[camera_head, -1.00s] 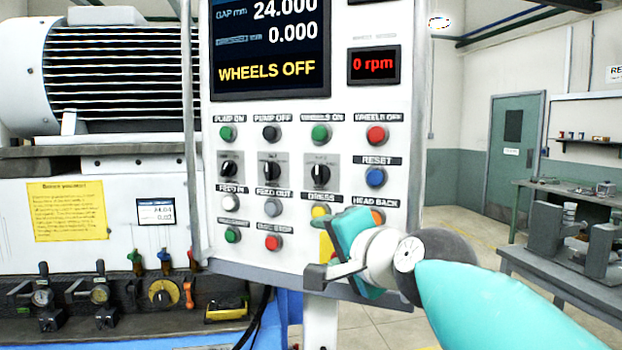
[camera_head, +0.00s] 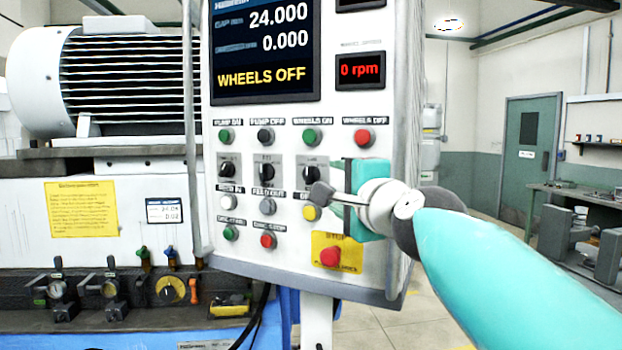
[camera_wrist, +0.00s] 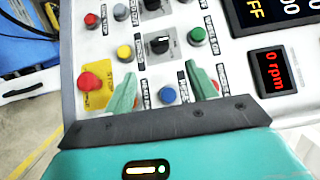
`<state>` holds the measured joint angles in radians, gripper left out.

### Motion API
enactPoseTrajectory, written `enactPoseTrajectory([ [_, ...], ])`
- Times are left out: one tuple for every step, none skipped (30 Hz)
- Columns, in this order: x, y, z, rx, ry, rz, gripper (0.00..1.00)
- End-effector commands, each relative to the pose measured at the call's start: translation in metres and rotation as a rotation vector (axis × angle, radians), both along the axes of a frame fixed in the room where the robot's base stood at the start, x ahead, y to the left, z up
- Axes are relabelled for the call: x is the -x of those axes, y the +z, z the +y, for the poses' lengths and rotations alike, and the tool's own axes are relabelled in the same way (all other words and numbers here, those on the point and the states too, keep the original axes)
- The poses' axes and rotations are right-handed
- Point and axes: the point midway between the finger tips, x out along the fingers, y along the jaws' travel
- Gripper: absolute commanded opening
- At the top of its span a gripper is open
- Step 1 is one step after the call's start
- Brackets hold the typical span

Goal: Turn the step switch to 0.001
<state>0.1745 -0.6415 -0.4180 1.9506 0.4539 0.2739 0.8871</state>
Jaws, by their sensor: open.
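The control panel (camera_head: 285,255) has a row of three black rotary switches: left (camera_head: 229,171), middle (camera_head: 267,171) and right (camera_head: 311,174). Their labels are too small to read, so I cannot tell which is the step switch. In the wrist view the right switch (camera_wrist: 160,43) lies beyond my fingertips, and the middle one (camera_wrist: 152,4) is at the top edge. My gripper (camera_wrist: 161,82) is open and empty, its two green fingers apart, with the blue button (camera_wrist: 168,95) showing between them.
Push buttons surround the switches, including a green one (camera_head: 309,140), a red one (camera_head: 365,139) and a yellow one (camera_head: 311,212). A red stop button on a yellow plate (camera_head: 331,256) sits below my gripper. The screen (camera_head: 265,55) reads WHEELS OFF.

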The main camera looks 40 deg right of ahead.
Motion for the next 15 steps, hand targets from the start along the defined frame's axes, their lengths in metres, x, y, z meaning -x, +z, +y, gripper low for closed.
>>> enactPoseTrajectory([
  [-0.01,-0.001,-0.003,-0.001,0.002,0.004,0.56],
  [-0.015,-0.002,-0.005,-0.001,0.002,0.005,0.56],
  [-0.023,-0.001,-0.008,-0.001,0.003,0.004,0.56],
  [-0.028,-0.001,-0.01,0.0,0.003,0.004,0.56],
  [-0.034,-0.002,-0.012,0.0,0.003,0.005,0.56],
  [-0.041,-0.002,-0.015,0.001,0.003,0.006,0.56],
  [-0.046,-0.001,-0.017,0.001,0.003,0.004,0.56],
  [-0.052,-0.001,-0.02,0.001,0.003,0.005,0.56],
  [-0.059,-0.001,-0.022,0.001,0.004,0.005,0.56],
  [-0.064,-0.001,-0.024,0.002,0.004,0.005,0.56],
  [-0.068,-0.001,-0.026,0.002,0.004,0.005,0.56],
  [-0.074,-0.001,-0.029,0.001,0.005,0.005,0.56],
  [-0.079,-0.001,-0.03,0.002,0.005,0.004,0.56],
  [-0.083,-0.001,-0.032,0.002,0.005,0.004,0.56],
  [-0.089,-0.001,-0.034,0.003,0.006,0.004,0.56],
])
